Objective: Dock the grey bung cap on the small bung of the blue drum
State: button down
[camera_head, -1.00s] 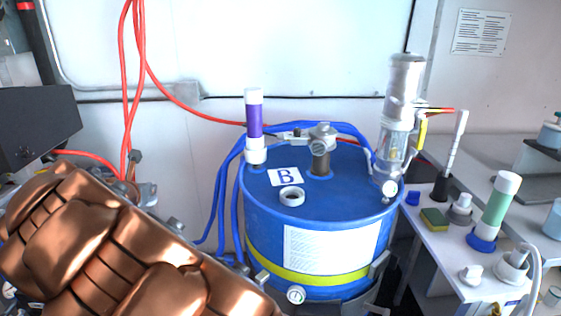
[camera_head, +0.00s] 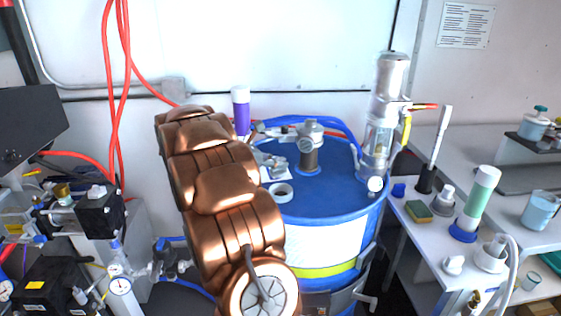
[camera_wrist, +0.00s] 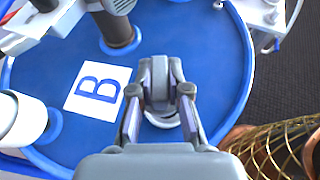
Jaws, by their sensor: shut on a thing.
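The blue drum (camera_head: 330,200) stands in the middle of the head view, and its top fills much of the wrist view (camera_wrist: 210,50). A white ring-shaped fitting (camera_head: 281,192), seemingly the small bung, sits on the drum top by the "B" label (camera_wrist: 98,88). In the wrist view part of this ring (camera_wrist: 162,121) shows beneath my gripper (camera_wrist: 160,88). My gripper is shut on a grey piece, seemingly the grey bung cap (camera_wrist: 158,72), above the drum top. The fingers partly hide the cap. Whether it touches the ring cannot be told.
A gauge post (camera_head: 309,150) rises from the drum top, and a purple-and-white cylinder (camera_head: 241,110) stands at its back left. A clear glass fitting (camera_head: 380,130) stands at the right edge. Blue hoses run behind. A side table (camera_head: 425,230) holds bottles and small fittings.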

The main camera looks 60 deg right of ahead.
jog(key=shift+s+d+f, duration=0.1)
jog(key=shift+s+d, duration=0.05)
jog(key=shift+s, duration=0.35)
notch_tip(320, 180, down, 6)
jog(key=b, duration=0.5)
jog(key=shift+r, duration=0.2)
jog(key=shift+p, duration=0.7)
dwell(0.8)
jog(key=shift+w+f, duration=0.1)
jog(key=shift+f, duration=0.5)
dwell(0.6)
jog(key=c, duration=1.4)
grip_release()
jog(key=shift+r, duration=0.1)
